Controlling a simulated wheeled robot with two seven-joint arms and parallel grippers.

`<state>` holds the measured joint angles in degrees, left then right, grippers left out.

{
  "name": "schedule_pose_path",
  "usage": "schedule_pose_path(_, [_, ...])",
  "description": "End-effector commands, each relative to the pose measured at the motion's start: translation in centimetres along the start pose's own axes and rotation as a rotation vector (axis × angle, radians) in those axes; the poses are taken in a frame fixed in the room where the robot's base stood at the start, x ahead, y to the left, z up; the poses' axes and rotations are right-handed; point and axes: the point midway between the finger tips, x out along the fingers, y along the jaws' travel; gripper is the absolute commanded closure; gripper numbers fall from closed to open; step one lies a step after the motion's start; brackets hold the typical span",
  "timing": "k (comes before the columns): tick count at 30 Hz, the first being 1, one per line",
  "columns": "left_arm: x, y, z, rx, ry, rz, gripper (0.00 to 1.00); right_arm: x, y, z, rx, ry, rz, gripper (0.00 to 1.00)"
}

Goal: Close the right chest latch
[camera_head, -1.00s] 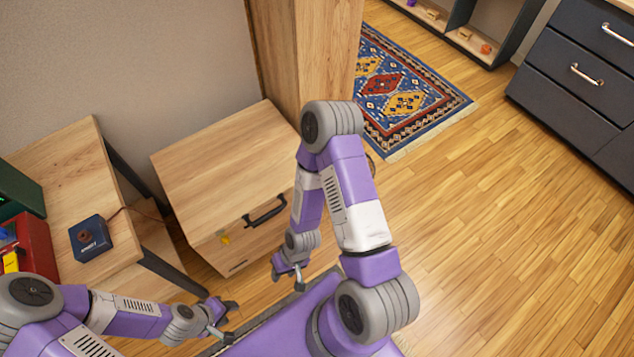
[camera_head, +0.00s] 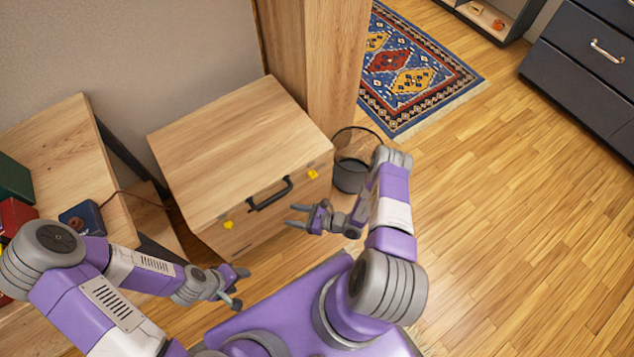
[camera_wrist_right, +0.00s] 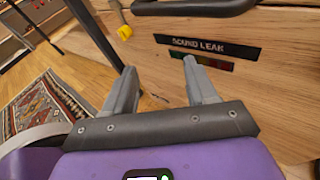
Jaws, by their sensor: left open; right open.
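The wooden chest (camera_head: 235,140) stands against the wall with its lid down. Its front has a black handle (camera_head: 270,193) between two yellow latches, the right latch (camera_head: 313,174) and the left latch (camera_head: 228,224). Both are too small to tell whether they are fastened. My right gripper (camera_head: 292,216) is open and empty in front of the chest, below the right latch and apart from it. The right wrist view shows its open fingers (camera_wrist_right: 157,84), the handle (camera_wrist_right: 195,6) and a yellow latch (camera_wrist_right: 124,32) left of it. My left gripper (camera_head: 242,284) is open, low in front of the chest.
A wooden table (camera_head: 70,150) with a blue box (camera_head: 80,218) stands left of the chest. A wooden post (camera_head: 325,60) and a dark basket (camera_head: 350,175) are close to the chest's right side. A patterned rug (camera_head: 420,75) lies behind; open floor (camera_head: 520,220) is at right.

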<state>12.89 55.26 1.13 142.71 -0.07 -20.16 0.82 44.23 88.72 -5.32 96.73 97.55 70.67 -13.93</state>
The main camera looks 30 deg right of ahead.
Motion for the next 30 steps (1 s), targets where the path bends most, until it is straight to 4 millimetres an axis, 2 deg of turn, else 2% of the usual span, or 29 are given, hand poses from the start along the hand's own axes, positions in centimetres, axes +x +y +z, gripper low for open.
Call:
schedule_pose_path(1, [0.6, -0.2, 0.0, 0.000, 0.000, 0.000, 0.43, -0.9, -2.9, -1.3, 0.016, -0.052, -0.142, 0.43])
schedule_pose_path(3, [0.9, -0.3, -0.1, 0.000, 0.000, 0.000, 0.43, -2.5, -6.4, -2.1, 0.014, -0.116, -0.317, 0.43])
schedule_pose_path(6, [1.2, -0.5, -0.1, 0.000, 0.000, 0.000, 0.43, -5.1, -9.9, -3.0, -0.007, -0.180, -0.511, 0.43])
schedule_pose_path(9, [1.4, -0.5, -0.1, 0.000, 0.000, 0.000, 0.43, -7.0, -11.7, -3.5, -0.029, -0.218, -0.630, 0.43])
schedule_pose_path(12, [1.5, -0.6, -0.1, 0.000, 0.000, 0.000, 0.43, -7.7, -12.7, -3.5, -0.042, -0.234, -0.683, 0.43])
schedule_pose_path(14, [1.7, -0.6, -0.1, 0.000, 0.000, 0.000, 0.43, -7.5, -13.1, -3.5, -0.046, -0.238, -0.692, 0.43])
schedule_pose_path(24, [3.1, -1.2, -0.1, 0.000, 0.000, 0.000, 0.43, -3.6, -16.3, -2.3, -0.045, -0.238, -0.687, 0.43])
schedule_pose_path(30, [3.4, -1.3, -0.2, 0.000, 0.000, 0.000, 0.43, -2.5, -17.2, -1.8, -0.044, -0.237, -0.689, 0.43])
